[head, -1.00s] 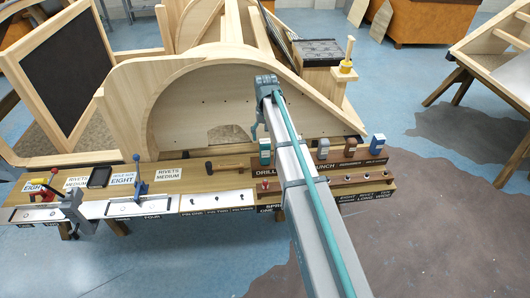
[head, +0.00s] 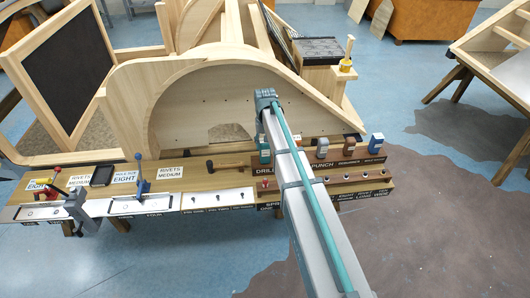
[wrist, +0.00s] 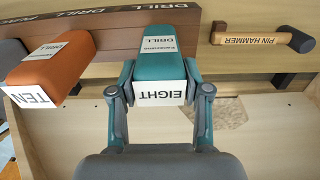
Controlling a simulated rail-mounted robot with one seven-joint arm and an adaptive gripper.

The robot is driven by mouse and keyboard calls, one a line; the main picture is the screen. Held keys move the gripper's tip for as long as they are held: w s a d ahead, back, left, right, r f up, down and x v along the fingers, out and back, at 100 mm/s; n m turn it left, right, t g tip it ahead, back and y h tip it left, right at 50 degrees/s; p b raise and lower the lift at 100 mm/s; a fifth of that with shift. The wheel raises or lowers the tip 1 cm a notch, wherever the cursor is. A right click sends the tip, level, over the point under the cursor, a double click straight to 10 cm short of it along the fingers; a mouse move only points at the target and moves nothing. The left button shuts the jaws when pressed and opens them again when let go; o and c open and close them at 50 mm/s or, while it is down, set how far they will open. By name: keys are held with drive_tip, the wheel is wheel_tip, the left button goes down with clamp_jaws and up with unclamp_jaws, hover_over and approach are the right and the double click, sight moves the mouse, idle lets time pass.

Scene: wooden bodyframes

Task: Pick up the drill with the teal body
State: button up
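The teal-bodied drill (wrist: 166,52) sits on the brown drill rack, with a white end face reading "EIGHT" turned toward my wrist camera. In the head view the teal drill (head: 264,154) shows only in part beside my arm. In the wrist view my gripper (wrist: 160,85) has one finger on each side of the drill, close to its sides. The fingers look spread open; contact with the drill cannot be made out.
An orange drill marked "TEN" (wrist: 48,65) stands left of the teal one in the wrist view. A pin hammer (wrist: 262,40) lies to the right on the bench. The curved wooden bodyframe (head: 185,110) rises behind the bench. More tools stand along the rack (head: 325,167).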

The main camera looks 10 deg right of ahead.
clamp_jaws()
